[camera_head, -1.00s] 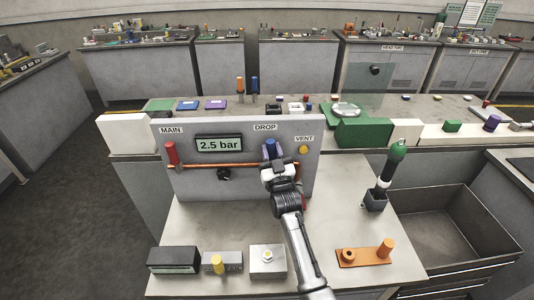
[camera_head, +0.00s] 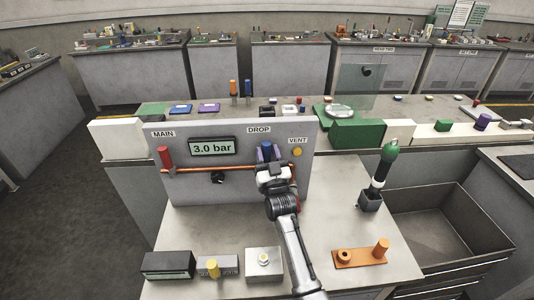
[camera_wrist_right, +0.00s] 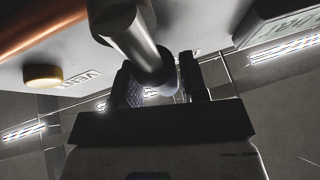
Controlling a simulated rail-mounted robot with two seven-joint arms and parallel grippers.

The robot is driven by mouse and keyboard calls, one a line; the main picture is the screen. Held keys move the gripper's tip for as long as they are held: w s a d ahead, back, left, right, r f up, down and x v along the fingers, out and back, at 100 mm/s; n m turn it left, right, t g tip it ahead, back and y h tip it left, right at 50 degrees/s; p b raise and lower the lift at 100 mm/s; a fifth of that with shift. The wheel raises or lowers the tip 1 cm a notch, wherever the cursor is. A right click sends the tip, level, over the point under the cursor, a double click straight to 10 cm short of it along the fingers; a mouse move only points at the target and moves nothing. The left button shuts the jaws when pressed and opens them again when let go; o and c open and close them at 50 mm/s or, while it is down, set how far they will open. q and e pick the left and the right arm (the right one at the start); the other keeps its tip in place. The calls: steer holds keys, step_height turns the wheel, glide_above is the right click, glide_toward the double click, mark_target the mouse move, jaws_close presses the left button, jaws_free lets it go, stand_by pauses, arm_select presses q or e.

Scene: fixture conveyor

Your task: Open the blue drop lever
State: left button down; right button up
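The blue drop lever (camera_head: 266,150) is on the grey panel (camera_head: 232,190) under the DROP label, standing roughly upright and partly hidden by my right gripper (camera_head: 268,166). The right gripper is at the lever. In the right wrist view its two dark fingers (camera_wrist_right: 162,84) stand apart, with a metal shaft and its dark rounded end (camera_wrist_right: 158,78) reaching in between them. A narrow gap shows beside the right-hand finger; contact with the other finger is unclear. The panel display (camera_head: 212,147) reads 3.0 bar. My left gripper is not in view.
A red lever (camera_head: 165,157) under MAIN, an orange pipe (camera_head: 205,169), a black knob (camera_head: 218,180) and a yellow VENT button (camera_head: 297,152) are on the panel. A green-topped tool (camera_head: 385,165) stands in a dark holder to the right. The bench middle is mostly clear.

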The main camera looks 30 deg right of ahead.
steer(key=shift+s+f, duration=0.1)
steer(key=v, duration=1.3)
steer(key=shift+s+f+p, duration=0.2)
steer(key=shift+s+p, duration=0.05)
steer(key=shift+p, duration=0.05)
